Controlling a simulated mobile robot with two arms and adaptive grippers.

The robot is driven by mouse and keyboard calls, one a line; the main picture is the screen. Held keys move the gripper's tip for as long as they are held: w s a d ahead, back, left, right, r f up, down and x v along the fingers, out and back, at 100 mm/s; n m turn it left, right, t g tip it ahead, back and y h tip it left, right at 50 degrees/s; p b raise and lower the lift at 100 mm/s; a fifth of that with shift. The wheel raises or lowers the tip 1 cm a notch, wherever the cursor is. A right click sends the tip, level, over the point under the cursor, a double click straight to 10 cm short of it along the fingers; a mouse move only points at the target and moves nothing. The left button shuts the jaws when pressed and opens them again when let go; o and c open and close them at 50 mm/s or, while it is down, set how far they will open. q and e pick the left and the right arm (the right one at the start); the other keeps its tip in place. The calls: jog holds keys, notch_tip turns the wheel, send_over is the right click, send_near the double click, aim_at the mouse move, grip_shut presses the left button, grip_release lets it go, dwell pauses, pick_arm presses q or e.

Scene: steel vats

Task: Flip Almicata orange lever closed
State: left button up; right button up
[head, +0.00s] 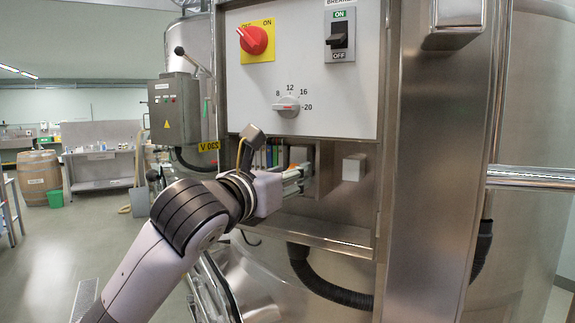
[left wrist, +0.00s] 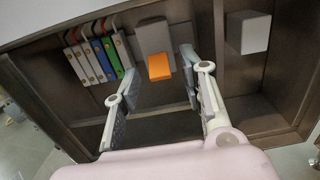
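The orange lever (left wrist: 159,67) sticks out from the lower part of a grey block (left wrist: 155,38) inside a recessed steel compartment. I cannot make out the lever in the head view, where my gripper and arm cover that area. My left gripper (head: 304,178) reaches into the compartment below the switch panel. In the left wrist view my left gripper (left wrist: 158,70) is open, with the lever between its fingertips or just beyond them. I cannot tell whether either finger touches it. No name label shows by the lever. My right gripper is out of view.
Several coloured breakers or terminals (left wrist: 93,56) stand left of the grey block. A pale box (head: 354,167) is to its right. Above is a panel (head: 310,105) with a red knob (head: 252,40) and a black switch (head: 339,42). A steel ledge (head: 320,236) runs below.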

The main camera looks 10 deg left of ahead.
pick_arm(q)
jog(key=shift+w+d, duration=0.1)
jog(key=shift+w, duration=0.05)
jog(key=shift+c, duration=0.2)
grip_shut()
dwell(0.3)
